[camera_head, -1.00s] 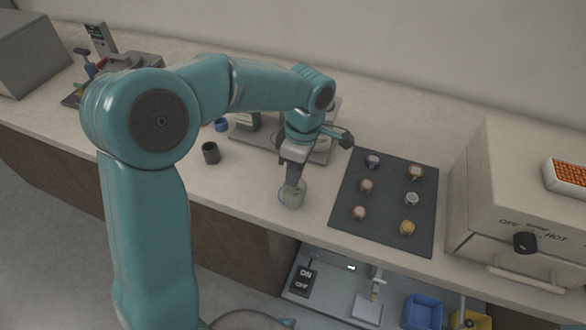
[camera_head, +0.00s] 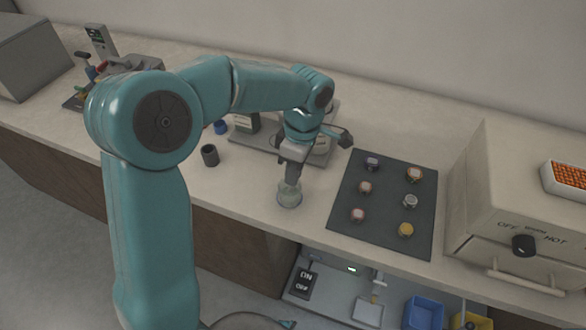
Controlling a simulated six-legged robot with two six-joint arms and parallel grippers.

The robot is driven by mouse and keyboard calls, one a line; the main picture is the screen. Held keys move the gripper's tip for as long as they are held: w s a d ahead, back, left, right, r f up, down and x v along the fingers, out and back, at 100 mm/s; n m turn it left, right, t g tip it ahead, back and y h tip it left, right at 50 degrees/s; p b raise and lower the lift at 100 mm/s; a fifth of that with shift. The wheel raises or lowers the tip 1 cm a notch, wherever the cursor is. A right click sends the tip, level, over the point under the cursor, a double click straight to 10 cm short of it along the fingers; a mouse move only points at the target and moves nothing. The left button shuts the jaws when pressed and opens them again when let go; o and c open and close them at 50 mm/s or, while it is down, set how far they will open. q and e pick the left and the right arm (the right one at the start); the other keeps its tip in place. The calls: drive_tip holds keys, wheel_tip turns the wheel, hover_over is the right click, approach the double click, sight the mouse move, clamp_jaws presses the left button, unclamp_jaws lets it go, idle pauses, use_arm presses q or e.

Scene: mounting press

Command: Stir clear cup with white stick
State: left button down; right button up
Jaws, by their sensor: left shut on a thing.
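The clear cup (camera_head: 289,196) stands on the counter near its front edge, left of the dark mat. My left gripper (camera_head: 292,176) points down right above the cup, with its fingertips at the cup's mouth. It is shut on a thin thing, which I take to be the white stick; the fingers and the cup hide nearly all of it. I cannot make out how deep the stick reaches into the cup. My right gripper is out of view.
A dark mat (camera_head: 345,226) with several small round samples lies right of the cup. A beige oven (camera_head: 500,215) with a knob stands farther right. A dark small cup (camera_head: 209,155) stands to the left. A grey tray (camera_head: 262,150) with containers lies behind the gripper.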

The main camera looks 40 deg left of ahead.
use_arm(q)
drive_tip(key=shift+w+a+f, duration=0.1)
drive_tip(key=shift+a, duration=0.1)
drive_tip(key=shift+s+r+p, duration=0.25)
drive_tip(key=shift+r+p, duration=0.05)
drive_tip(key=shift+r, duration=0.2)
drive_tip(key=shift+d+r+p, duration=0.1)
drive_tip(key=shift+r+p, duration=0.2)
drive_tip(key=shift+r, duration=0.05)
drive_tip(key=shift+w+r+p, duration=0.4)
drive_tip(key=shift+r+p, duration=0.25)
drive_tip(key=shift+r, duration=0.05)
wheel_tip(320, 180, up, 2)
drive_tip(key=shift+r+p, duration=0.15)
drive_tip(key=shift+p, duration=0.8)
drive_tip(key=shift+w+d+r+p, duration=0.1)
drive_tip(key=shift+w+r+p, duration=0.1)
drive_tip(key=shift+r+p, duration=0.35)
drive_tip(key=shift+s, duration=0.1)
